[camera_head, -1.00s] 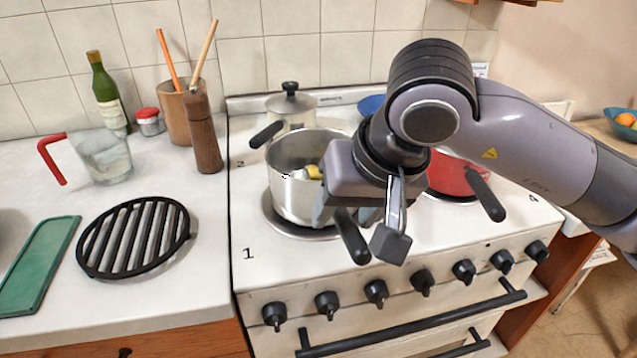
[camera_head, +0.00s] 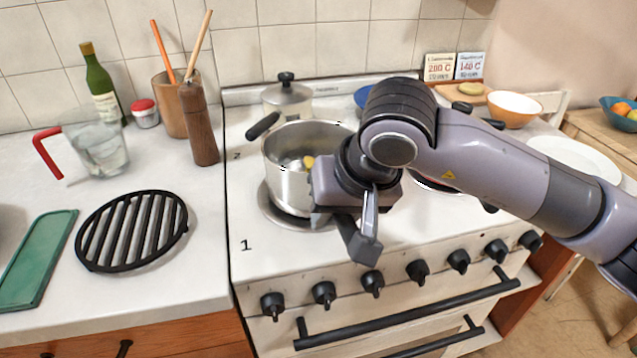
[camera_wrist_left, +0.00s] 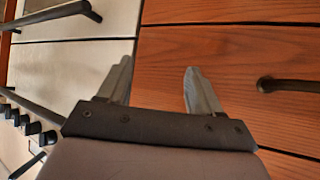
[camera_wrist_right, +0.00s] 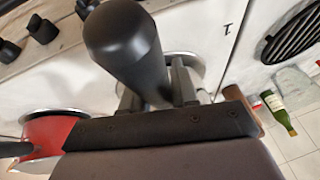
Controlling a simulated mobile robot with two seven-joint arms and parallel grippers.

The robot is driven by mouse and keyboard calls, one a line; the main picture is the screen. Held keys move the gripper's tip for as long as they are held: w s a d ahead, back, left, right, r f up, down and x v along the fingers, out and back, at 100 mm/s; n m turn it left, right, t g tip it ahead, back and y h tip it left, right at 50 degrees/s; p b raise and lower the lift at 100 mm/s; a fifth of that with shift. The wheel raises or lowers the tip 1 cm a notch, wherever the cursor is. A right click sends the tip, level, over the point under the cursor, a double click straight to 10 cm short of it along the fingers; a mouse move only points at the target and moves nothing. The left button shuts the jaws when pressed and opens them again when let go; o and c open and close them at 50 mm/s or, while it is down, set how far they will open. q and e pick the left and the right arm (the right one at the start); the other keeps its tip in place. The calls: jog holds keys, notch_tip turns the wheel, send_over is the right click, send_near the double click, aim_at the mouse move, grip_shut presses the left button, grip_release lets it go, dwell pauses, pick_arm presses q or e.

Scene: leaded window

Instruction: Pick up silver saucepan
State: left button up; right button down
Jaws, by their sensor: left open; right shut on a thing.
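The silver saucepan (camera_head: 286,182) sits upright over the front left burner, with something yellow inside. I cannot tell whether its base touches the burner. My right gripper (camera_head: 352,228) is at the pan's front right, shut on its black handle. The right wrist view shows the thick black handle (camera_wrist_right: 128,48) between the fingers of the right gripper (camera_wrist_right: 158,84). The arm hides part of the pan's right side. My left gripper (camera_wrist_left: 157,85) is open and empty in the left wrist view, before wooden drawer fronts. It is outside the head view.
A lidded pot (camera_head: 289,98) stands behind the saucepan. A red pan (camera_wrist_right: 50,135) is beside it, mostly hidden by my arm in the head view. A black grill trivet (camera_head: 133,230), green board (camera_head: 38,258) and glass jug (camera_head: 97,148) are on the left counter.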

jog(key=shift+r, duration=0.2)
notch_tip(320, 180, up, 20)
dwell(0.6)
jog(key=shift+f, duration=0.1)
jog(key=c, duration=1.7)
grip_release()
grip_shut()
